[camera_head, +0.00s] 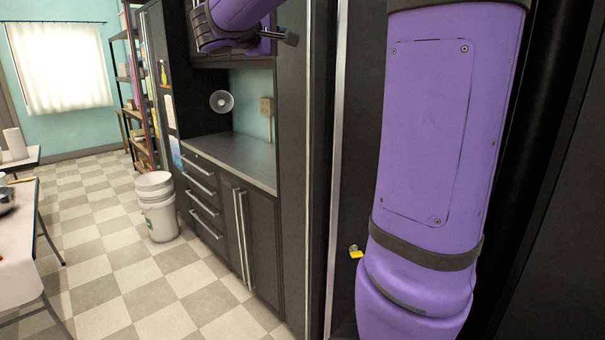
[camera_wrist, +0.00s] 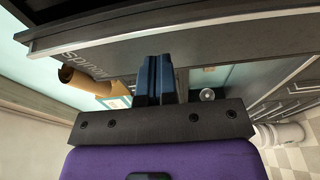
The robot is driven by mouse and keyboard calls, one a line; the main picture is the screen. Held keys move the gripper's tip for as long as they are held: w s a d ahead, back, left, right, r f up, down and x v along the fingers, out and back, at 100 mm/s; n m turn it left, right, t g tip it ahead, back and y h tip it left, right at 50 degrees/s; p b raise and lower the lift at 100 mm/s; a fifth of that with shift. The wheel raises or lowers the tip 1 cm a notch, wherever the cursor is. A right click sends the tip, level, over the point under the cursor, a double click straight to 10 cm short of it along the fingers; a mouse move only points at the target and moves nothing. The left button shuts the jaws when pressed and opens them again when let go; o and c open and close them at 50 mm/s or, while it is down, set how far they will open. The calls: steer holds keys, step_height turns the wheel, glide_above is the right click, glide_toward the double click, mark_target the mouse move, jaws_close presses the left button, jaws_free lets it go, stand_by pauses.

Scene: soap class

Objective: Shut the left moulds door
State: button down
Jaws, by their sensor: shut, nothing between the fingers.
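A dark grey panel (camera_wrist: 225,42) with a label that reads "Moulds" upside down (camera_wrist: 83,66) crosses the wrist view. It looks like the moulds door, but I cannot tell how far it stands open. My gripper (camera_wrist: 155,62) has its dark blue fingers together and empty, with the tips overlapping the panel's edge in that view; contact cannot be told. In the head view my gripper (camera_head: 290,38) is at the top, in front of the wall cabinet (camera_head: 240,64) above the counter. The label does not show there, and my purple arm hides much of the right side.
A counter (camera_head: 235,160) with drawers and lower doors (camera_head: 250,235) runs below. A small fan (camera_head: 221,101) is on the wall. White buckets (camera_head: 158,210) stand on the floor. A padlock (camera_head: 356,253) hangs beside my arm. The checkered floor (camera_head: 110,255) is open at left.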

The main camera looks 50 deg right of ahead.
steer(key=w+d+f+m+g+y, duration=0.1)
steer(key=w+f, duration=0.4)
steer(key=f, duration=0.5)
steer(key=w+d+f+g, duration=0.1)
steer(key=w+f, duration=0.4)
steer(key=f, duration=0.5)
steer(key=w+d+f+m+g+y, duration=0.1)
steer(key=w+f, duration=0.5)
steer(key=f, duration=0.4)
step_height(320, 180, down, 17)
steer(key=d+m+g, duration=0.1)
steer(key=g, duration=0.2)
steer(key=s+d+f+m+g+h, duration=0.1)
steer(key=s+d+f+m, duration=0.15)
steer(key=f, duration=1.35)
steer(key=s+x, duration=0.1)
steer(key=x, duration=1.2)
steer(key=shift+s+r+n, duration=0.15)
steer(key=shift+r+n, duration=0.05)
steer(key=shift+n, duration=0.15)
